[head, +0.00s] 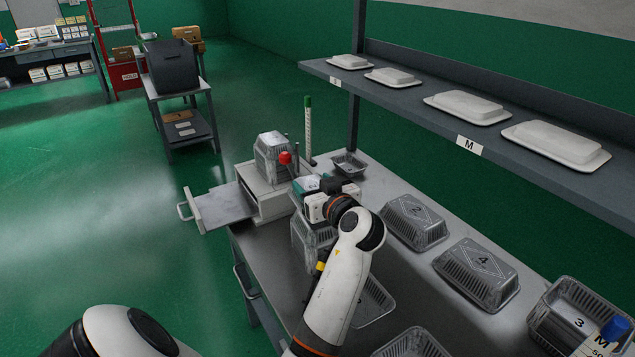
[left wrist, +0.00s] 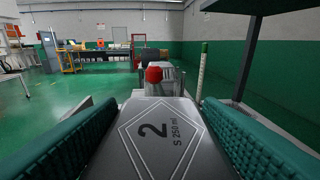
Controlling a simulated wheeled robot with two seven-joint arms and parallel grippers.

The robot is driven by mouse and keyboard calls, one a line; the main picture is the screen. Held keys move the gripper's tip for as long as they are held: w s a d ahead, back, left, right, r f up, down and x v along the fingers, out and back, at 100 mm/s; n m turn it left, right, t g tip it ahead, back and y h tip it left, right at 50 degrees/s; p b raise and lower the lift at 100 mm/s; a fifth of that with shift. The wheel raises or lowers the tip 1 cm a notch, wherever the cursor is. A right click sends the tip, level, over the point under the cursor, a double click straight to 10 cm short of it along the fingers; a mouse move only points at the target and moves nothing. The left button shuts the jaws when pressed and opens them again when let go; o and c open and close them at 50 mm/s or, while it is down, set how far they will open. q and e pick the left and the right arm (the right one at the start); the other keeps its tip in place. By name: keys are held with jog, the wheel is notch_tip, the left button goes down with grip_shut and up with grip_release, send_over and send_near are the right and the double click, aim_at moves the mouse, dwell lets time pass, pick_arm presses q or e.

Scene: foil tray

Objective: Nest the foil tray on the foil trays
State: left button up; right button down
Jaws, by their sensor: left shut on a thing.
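My left gripper (head: 308,187) has teal fingers and is shut on a foil tray. In the left wrist view the held tray (left wrist: 155,125) lies between the two fingers, its flat face marked "2 S 250 ml" showing. In the head view my gripper and arm hide much of it. A ribbed foil tray (head: 312,242) shows just below the gripper; I cannot tell if it is the held one. Stacked foil trays (head: 270,152) stand upside down on a grey box, beyond the gripper. Upside-down trays marked 2 (head: 412,222) and 4 (head: 478,272) lie on the bench. My right gripper is out of view.
The grey box (head: 275,200) has its drawer (head: 225,207) pulled out to the left. A red knob (head: 285,158) and a green-topped post (head: 308,130) stand near the stack. An open tray marked 3 (head: 562,318) is at right. The shelf (head: 400,92) holding white lids overhangs the bench.

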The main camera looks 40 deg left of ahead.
pick_arm(q)
jog(key=f+b, duration=0.1)
jog(key=f, duration=0.2)
jog(key=shift+w+f+b, duration=0.1)
jog(key=shift+w+b, duration=0.1)
jog(key=shift+b, duration=0.1)
jog(key=shift+f, duration=0.4)
jog(key=shift+f+b, duration=0.9)
jog(key=shift+b, duration=0.25)
jog(key=shift+f+b, duration=0.65)
jog(key=shift+b, duration=0.05)
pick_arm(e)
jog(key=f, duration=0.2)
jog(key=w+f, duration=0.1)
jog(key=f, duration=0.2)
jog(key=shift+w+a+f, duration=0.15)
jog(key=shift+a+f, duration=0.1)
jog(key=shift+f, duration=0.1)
pick_arm(q)
jog(key=o, duration=1)
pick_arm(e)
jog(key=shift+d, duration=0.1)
